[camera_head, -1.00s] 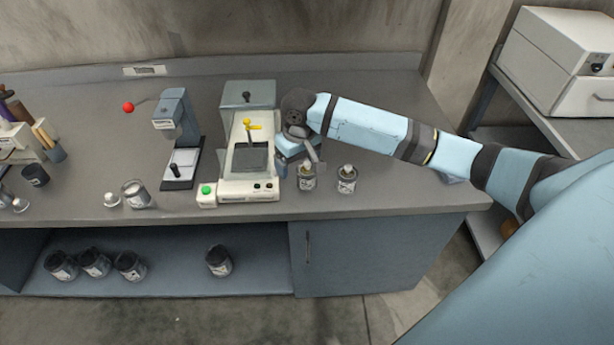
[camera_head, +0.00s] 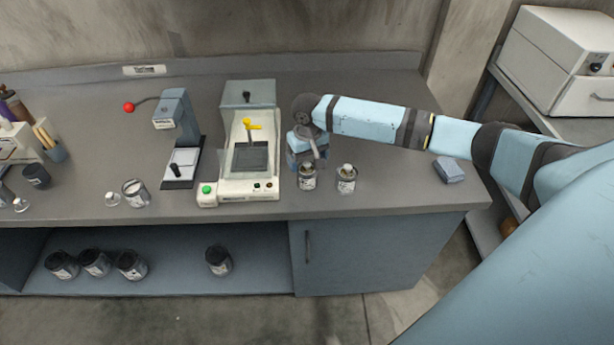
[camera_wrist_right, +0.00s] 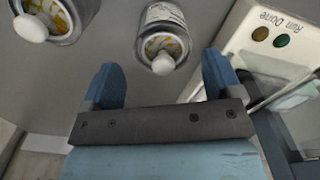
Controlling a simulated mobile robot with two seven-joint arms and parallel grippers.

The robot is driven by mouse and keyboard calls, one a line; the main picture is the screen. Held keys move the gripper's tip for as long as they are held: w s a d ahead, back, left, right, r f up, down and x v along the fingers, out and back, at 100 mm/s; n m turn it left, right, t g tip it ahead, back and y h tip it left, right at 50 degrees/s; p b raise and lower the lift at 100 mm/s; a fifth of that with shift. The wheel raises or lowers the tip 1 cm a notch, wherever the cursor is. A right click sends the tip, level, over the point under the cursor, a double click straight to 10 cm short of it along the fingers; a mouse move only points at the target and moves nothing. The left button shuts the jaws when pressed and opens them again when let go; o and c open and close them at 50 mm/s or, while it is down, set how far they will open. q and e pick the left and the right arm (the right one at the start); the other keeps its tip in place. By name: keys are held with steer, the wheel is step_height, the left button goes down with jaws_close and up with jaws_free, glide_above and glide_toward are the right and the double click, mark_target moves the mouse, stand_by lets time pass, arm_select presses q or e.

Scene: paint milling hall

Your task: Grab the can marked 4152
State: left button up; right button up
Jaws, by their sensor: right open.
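Two small cans with pale knobs on their lids stand on the bench right of the mill machine: a left can (camera_head: 307,180) and a right can (camera_head: 346,183). My right gripper (camera_head: 308,158) is just behind the left can, partly hidden by its own wrist. In the right wrist view my gripper (camera_wrist_right: 162,80) is open and empty. A can with a white label (camera_wrist_right: 163,17) is ahead, between the lines of the fingers; the other can (camera_wrist_right: 70,28) is at the upper left. I cannot read the number 4152 on any can. My left gripper is not in view.
The machine (camera_head: 250,188) with green button stands left of the gripper; a press (camera_head: 181,130) stands beside it. An open can (camera_head: 135,199) and dark cup (camera_head: 36,175) are further left. Several dark cans (camera_head: 131,266) sit on the lower shelf. A blue-grey block (camera_head: 449,171) lies right.

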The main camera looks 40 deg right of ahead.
steer(key=f, duration=0.4)
steer(key=shift+a+f, duration=0.2)
steer(key=shift+f, duration=0.1)
steer(key=shift+c, duration=0.3)
steer(key=c, duration=0.9)
steer(key=shift+r, duration=0.1)
